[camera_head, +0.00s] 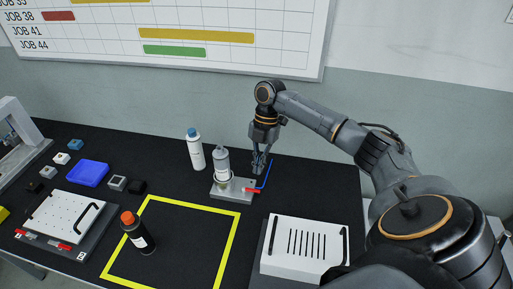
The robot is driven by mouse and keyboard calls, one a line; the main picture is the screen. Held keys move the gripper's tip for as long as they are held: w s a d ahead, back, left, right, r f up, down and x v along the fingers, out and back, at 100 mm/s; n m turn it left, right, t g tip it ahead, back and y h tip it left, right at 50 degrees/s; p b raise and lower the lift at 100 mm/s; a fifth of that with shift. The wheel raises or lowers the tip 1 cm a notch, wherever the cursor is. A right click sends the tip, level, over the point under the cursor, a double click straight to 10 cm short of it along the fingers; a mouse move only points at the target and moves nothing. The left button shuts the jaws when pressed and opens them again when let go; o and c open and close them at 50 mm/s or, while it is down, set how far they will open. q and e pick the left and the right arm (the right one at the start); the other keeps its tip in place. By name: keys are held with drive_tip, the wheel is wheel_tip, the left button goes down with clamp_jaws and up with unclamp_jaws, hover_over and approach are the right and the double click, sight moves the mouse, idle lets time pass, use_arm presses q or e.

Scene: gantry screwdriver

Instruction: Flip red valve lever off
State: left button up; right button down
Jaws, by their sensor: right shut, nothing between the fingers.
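The red valve lever (251,190) is a small red bar low on the right part of a grey metal base (229,196). A grey cylinder (222,163) stands upright on the same base, left of the lever. A thin blue line (267,174) rises from near the lever's right end. My right gripper (259,172) points down just above and behind the lever. Its fingers are closed with nothing between them. Whether the fingertips touch the lever is too small to tell. My left gripper is not in the view.
A white bottle with a blue cap (195,150) stands behind and left of the base. A black bottle with an orange cap (137,233) stands inside the yellow outline. A white slotted box (304,247) is front right. A blue tray (88,173) lies left.

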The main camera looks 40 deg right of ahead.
drive_tip(key=shift+v, duration=1.6)
drive_tip(key=shift+r, duration=0.1)
